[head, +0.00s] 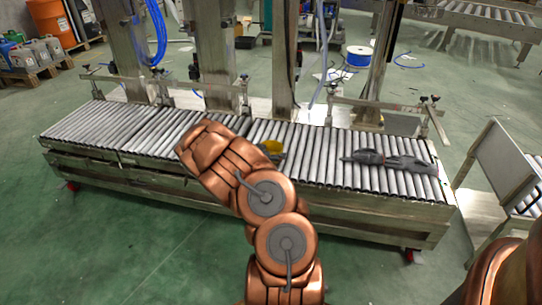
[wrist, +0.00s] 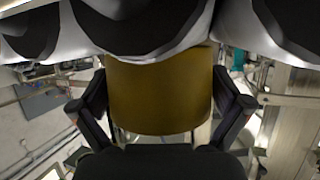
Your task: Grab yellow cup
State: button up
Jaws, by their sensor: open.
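The yellow cup (head: 271,146) is on the roller conveyor (head: 330,158) in the head view, just past the end of my copper arm, which partly hides it. In the wrist view the yellow cup (wrist: 160,92) looks large and dull ochre and fills the space between the two dark fingers. My gripper (wrist: 162,98) is open, with one finger on each side of the cup. Whether the fingers touch it, I cannot tell. The fingers are mostly hidden behind my arm in the head view.
A dark grey object (head: 388,161) lies on the rollers to the right. Metal posts (head: 285,60) and clamp rails stand along the conveyor's back edge. A grey panelled frame (head: 498,165) stands at right. Green floor is clear in front at left.

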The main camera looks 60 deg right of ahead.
jog(key=c, duration=0.9)
jog(key=shift+o, duration=0.2)
jog(key=shift+r, duration=0.45)
notch_tip(320, 180, up, 3)
jog(key=shift+r+p, duration=0.15)
jog(key=shift+p, duration=1)
jog(key=w+a+p, duration=0.1)
jog(key=a+p, duration=0.3)
jog(key=a, duration=1.2)
jog(key=shift+r, duration=0.4)
